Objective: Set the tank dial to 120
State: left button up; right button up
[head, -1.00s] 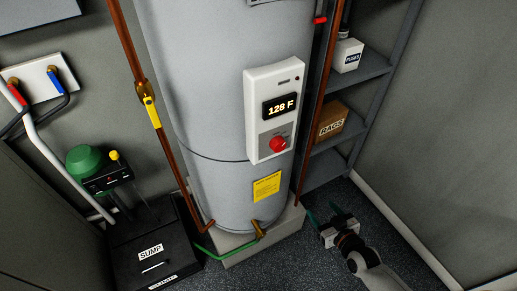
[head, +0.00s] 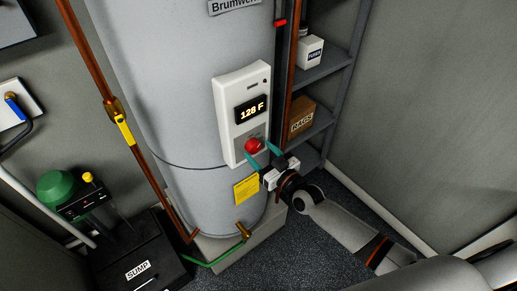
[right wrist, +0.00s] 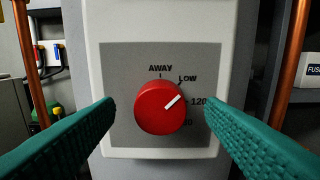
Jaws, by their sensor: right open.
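The tank (head: 180,90) is a tall grey cylinder. A white control panel (head: 230,90) on its front has a display (head: 251,111) reading 128 F. Below is the red dial (head: 253,146). In the right wrist view the dial (right wrist: 160,107) has a white pointer line tilted up and right, between the LOW and 120 marks. AWAY is at the top; a lower label is partly hidden. My right gripper (head: 260,153) is open in front of the dial, its teal fingers to either side with gaps, not touching it in the wrist view. My left gripper is out of view.
Copper pipes run on both sides of the tank, the left one with a yellow valve handle (head: 124,128). Grey shelves (head: 325,70) at right hold a RAGS box (head: 301,118) and a FUSES box (head: 309,50). A black sump box (head: 135,255) stands at lower left.

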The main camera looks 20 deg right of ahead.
jog(key=shift+x, duration=0.8)
jog(key=shift+c, duration=0.3)
jog(key=c, duration=0.9)
jog(key=shift+m, duration=0.3)
jog(key=m+b, duration=0.1)
jog(key=m, duration=0.2)
jog(key=shift+f, duration=0.1)
jog(key=m+b, duration=0.1)
jog(key=m, duration=0.4)
jog(key=shift+d+b, duration=0.15)
jog(key=shift+b, duration=0.25)
